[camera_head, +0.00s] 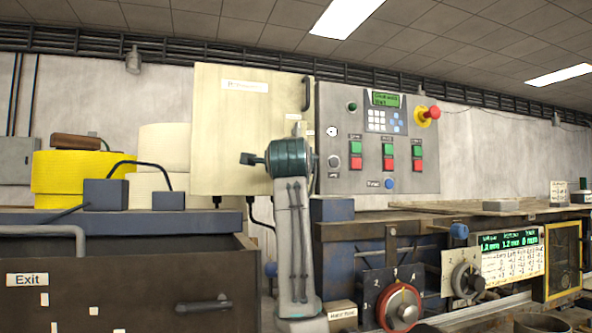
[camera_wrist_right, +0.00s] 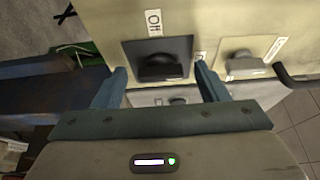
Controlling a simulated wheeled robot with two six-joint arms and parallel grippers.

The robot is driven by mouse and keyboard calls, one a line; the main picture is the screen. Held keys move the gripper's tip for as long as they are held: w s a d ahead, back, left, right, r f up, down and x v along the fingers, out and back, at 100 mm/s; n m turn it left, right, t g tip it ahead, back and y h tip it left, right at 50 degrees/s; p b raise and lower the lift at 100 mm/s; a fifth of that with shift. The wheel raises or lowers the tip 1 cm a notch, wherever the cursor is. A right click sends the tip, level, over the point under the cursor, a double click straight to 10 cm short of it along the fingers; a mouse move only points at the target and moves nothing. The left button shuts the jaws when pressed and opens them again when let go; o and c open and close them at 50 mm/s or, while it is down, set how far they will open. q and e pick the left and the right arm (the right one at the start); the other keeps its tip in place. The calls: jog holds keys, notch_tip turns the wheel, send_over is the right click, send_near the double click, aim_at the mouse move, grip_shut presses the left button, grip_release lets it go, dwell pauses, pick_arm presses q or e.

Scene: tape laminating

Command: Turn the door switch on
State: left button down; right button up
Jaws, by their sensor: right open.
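In the right wrist view, a black switch knob (camera_wrist_right: 163,68) sits on a dark square plate on a cream panel (camera_wrist_right: 108,25). I cannot tell surely that this is the door switch. My right gripper (camera_wrist_right: 160,72) is open, with one blue-grey finger on each side of the plate. The knob lies between the fingertips, and I see no contact. In the head view, my arm rises in front of the cream cabinet (camera_head: 225,130); its fingers cannot be made out there. My left gripper is not in view.
A light grey knob (camera_wrist_right: 243,64) and a dark handle (camera_wrist_right: 296,79) are close to the right finger. The grey control panel (camera_head: 350,165) with buttons and a red emergency stop (camera_head: 434,113) stands right of the cabinet. A red-rimmed dial (camera_head: 401,308) is lower right.

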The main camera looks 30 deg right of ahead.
jog(key=shift+s+a, duration=0.1)
pick_arm(q)
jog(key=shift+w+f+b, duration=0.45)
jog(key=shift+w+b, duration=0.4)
jog(key=shift+b, duration=0.1)
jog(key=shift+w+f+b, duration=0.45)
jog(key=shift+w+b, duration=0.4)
jog(key=shift+b, duration=0.1)
pick_arm(e)
jog(key=v, duration=1)
jog(key=shift+s, duration=0.2)
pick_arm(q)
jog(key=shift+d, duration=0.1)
pick_arm(e)
jog(key=shift+a, duration=0.15)
jog(key=shift+f, duration=0.1)
